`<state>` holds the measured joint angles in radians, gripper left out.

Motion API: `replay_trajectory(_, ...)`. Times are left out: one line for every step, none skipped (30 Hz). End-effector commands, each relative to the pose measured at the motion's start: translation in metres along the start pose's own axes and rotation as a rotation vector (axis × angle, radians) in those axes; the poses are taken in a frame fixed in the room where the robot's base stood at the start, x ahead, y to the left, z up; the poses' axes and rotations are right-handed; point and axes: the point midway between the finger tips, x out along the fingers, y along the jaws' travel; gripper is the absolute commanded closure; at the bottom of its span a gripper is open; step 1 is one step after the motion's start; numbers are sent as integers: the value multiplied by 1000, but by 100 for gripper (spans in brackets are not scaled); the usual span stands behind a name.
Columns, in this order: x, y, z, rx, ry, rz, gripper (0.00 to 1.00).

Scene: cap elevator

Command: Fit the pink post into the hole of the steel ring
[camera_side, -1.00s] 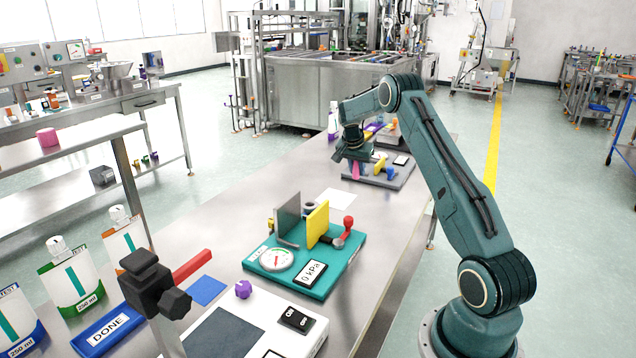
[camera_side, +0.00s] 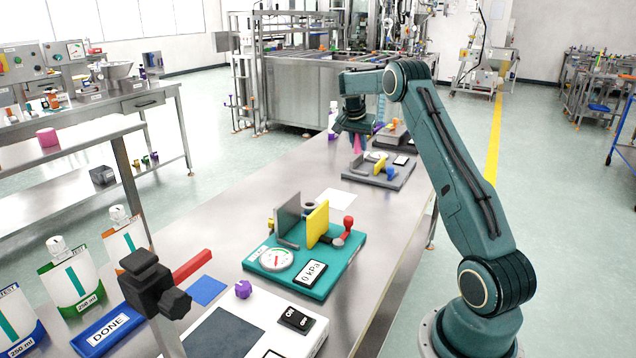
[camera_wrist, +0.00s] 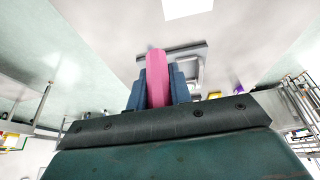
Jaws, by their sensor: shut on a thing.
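The pink post (camera_side: 358,146) is held between the fingers of my gripper (camera_side: 357,136). It points down above the grey base plate (camera_side: 372,180), apparently clear of it. In the wrist view the pink post (camera_wrist: 157,78) lies between my gripper's two blue fingers (camera_wrist: 157,92), which are shut on it. A small grey ring-like part (camera_side: 309,206) stands behind the yellow plate on the teal base (camera_side: 330,262), nearer the camera. It may be the steel ring; its hole is too small to make out.
An upright grey plate (camera_side: 288,218) and a yellow plate (camera_side: 317,224) flank the ring-like part. A red-topped lever (camera_side: 348,224) stands beside them. A white sheet (camera_side: 337,198) lies flat between the two bases. A dark clamp (camera_side: 153,285) stands in the foreground.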

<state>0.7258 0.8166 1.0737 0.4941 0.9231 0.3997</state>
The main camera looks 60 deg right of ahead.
Motion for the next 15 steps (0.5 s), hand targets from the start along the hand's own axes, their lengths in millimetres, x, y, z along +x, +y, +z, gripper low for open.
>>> replay_trajectory(0,0,0,0,1,-1,100)
replay_trajectory(0,0,0,0,1,-1,100)
replay_trajectory(0,0,0,0,1,-1,100)
replay_trajectory(0,0,0,0,1,-1,100)
replay_trajectory(0,0,0,0,1,-1,100)
replay_trajectory(0,0,0,0,1,-1,100)
replay_trajectory(0,0,0,-1,1,-1,100)
replay_trajectory(0,0,0,-3,1,-2,100)
replay_trajectory(0,-1,0,-7,1,-3,100)
replay_trajectory(1,-1,0,-12,1,-5,100)
replay_trajectory(1,-2,1,-19,1,-8,100)
replay_trajectory(2,-3,2,-31,1,-13,100)
replay_trajectory(2,-4,2,-42,1,-17,100)
replay_trajectory(3,-5,3,-55,1,-23,100)
replay_trajectory(4,-7,4,-78,0,-32,100)
